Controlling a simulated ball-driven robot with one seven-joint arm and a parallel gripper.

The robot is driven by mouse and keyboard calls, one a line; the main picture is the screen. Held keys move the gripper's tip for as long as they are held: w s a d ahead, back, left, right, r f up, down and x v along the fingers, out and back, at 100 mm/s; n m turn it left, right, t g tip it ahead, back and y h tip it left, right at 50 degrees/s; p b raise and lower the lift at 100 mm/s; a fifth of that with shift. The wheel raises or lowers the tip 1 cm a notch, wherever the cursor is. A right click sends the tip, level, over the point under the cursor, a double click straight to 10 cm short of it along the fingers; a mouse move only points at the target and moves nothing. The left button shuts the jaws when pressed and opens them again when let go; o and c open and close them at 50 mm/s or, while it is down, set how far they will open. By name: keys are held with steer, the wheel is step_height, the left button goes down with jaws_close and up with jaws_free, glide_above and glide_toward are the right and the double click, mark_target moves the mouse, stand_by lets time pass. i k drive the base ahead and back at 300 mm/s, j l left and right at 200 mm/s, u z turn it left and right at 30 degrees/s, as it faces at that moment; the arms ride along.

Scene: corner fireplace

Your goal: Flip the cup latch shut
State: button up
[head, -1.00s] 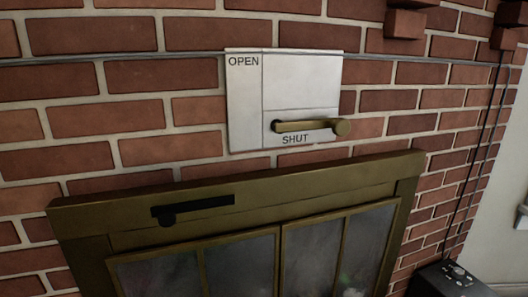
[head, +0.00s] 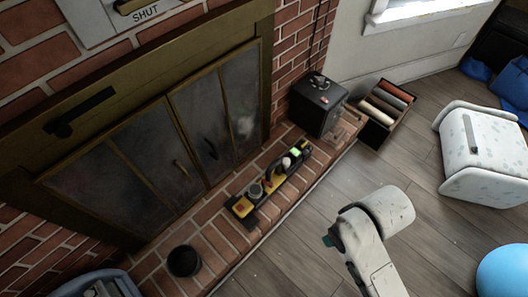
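I cannot make out a part that is surely the cup latch. A long yellow and black device (head: 243,206) lies on the brick hearth in front of the fireplace doors. It carries a small round grey cup-like part (head: 255,190), dark curved parts and a green lit patch (head: 295,152). Whether any latch on it is open or shut is too small to tell. My white arm shows at the lower right, over the wooden floor and apart from the device. My gripper's fingers are not visible.
The brass-framed fireplace (head: 150,68) stands behind the hearth. A black box (head: 318,105) and a crate of rolls (head: 374,132) are at its right end. A dark pot (head: 184,261) stands at the left. A white stool (head: 480,150) and blue ball (head: 505,272) are at the right.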

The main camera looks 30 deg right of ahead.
mark_target(270, 185)
steer(key=k+l+u, duration=0.1)
steer(key=k+l, duration=0.35)
steer(key=i+l+u, duration=0.1)
steer(key=l, duration=0.25)
steer(key=i+l+u, duration=0.25)
steer(key=l, duration=0.45)
steer(key=i+l+u, duration=0.15)
steer(key=l, duration=0.2)
